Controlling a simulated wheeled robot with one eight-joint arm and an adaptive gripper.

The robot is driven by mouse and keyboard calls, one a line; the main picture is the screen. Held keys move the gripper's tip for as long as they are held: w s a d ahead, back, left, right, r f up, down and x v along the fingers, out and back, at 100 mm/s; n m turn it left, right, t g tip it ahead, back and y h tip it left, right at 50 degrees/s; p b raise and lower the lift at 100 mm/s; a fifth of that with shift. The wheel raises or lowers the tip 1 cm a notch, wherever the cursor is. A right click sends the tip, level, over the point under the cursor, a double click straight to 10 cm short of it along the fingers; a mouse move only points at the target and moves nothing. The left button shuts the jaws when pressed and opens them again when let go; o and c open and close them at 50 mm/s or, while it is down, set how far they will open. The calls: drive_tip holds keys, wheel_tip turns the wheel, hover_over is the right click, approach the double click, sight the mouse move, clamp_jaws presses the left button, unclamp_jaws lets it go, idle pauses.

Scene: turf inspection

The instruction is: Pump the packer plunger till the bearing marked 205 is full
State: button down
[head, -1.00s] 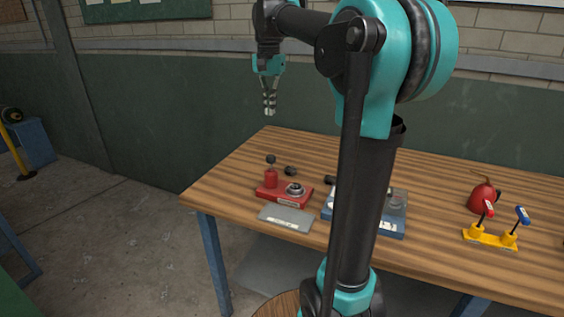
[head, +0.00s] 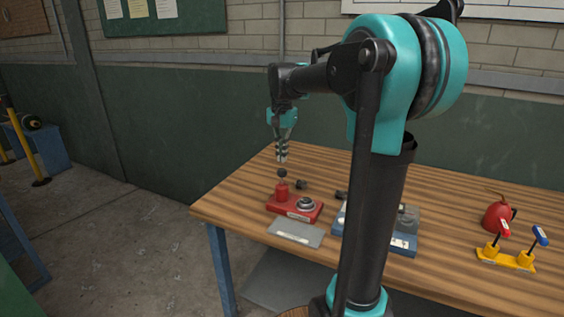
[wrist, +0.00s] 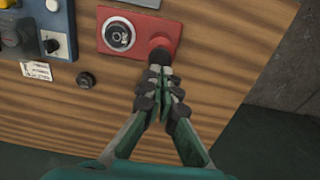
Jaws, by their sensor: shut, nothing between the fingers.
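A red bearing packer (head: 294,208) stands on the wooden table. Its plunger has a black knob (head: 282,173) on top of a red cylinder (head: 282,191), and a round metal bearing (head: 306,203) sits to the right of it. The wrist view also shows the red base (wrist: 169,27) and the bearing (wrist: 118,36). My gripper (head: 282,158) is shut and empty, pointing down just above the knob. In the wrist view my gripper (wrist: 162,80) hides part of the knob. I cannot tell whether they touch. The bearing's marking is too small to read.
A grey plate (head: 296,233) lies in front of the packer. A small black knob (head: 301,184) lies behind it. A blue unit (head: 382,236) stands to the right, then a red oil can (head: 497,215) and a yellow stand with levers (head: 506,260). The table's left end is clear.

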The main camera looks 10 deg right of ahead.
sight(282, 169)
drive_tip(key=shift+f, duration=1.4)
drive_tip(key=shift+f, duration=1.1)
wheel_tip(282, 169, up, 14)
idle(0.4)
